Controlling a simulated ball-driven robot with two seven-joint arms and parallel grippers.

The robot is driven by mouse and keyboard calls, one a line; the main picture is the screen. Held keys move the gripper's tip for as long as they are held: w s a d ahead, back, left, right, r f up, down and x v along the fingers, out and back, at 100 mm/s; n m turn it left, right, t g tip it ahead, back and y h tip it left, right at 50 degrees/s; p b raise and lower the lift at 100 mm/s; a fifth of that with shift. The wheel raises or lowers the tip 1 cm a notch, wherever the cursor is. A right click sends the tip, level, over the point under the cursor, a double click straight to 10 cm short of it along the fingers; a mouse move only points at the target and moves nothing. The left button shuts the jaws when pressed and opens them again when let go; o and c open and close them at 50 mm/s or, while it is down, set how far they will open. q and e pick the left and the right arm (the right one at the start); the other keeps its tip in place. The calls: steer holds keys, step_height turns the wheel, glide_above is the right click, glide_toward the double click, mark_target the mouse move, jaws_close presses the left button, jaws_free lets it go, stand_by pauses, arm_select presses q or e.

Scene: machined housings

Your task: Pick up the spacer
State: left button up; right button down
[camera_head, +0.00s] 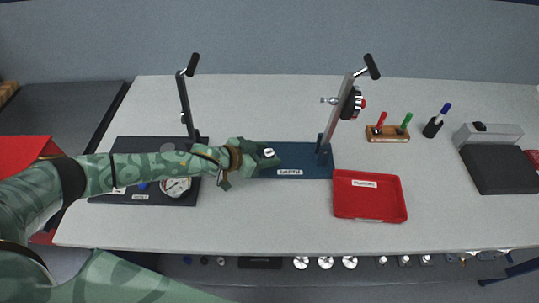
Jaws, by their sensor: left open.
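My left arm reaches in from the left over the table. Its gripper (246,160) is over the left end of the blue mat (300,172), between the two stands. It is open; the view is too small to show its fingertips clearly. A small pale ring-like spot (269,152) shows at the far end of the gripper; I cannot tell whether it is part of the gripper or the spacer. No other part is clearly recognisable as the spacer. The area under the gripper and forearm is hidden. My right gripper is not in view.
A dark mat (120,197) with a gauge (176,187) and lever stand (186,100) lies left. A second stand (338,115) rises from the blue mat. A red tray (369,210) is front right. A wooden holder (387,136) and black pad (497,170) lie farther right.

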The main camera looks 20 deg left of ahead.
arm_select(q)
steer(key=shift+c, duration=0.3)
jaws_close()
steer(key=shift+r, duration=0.15)
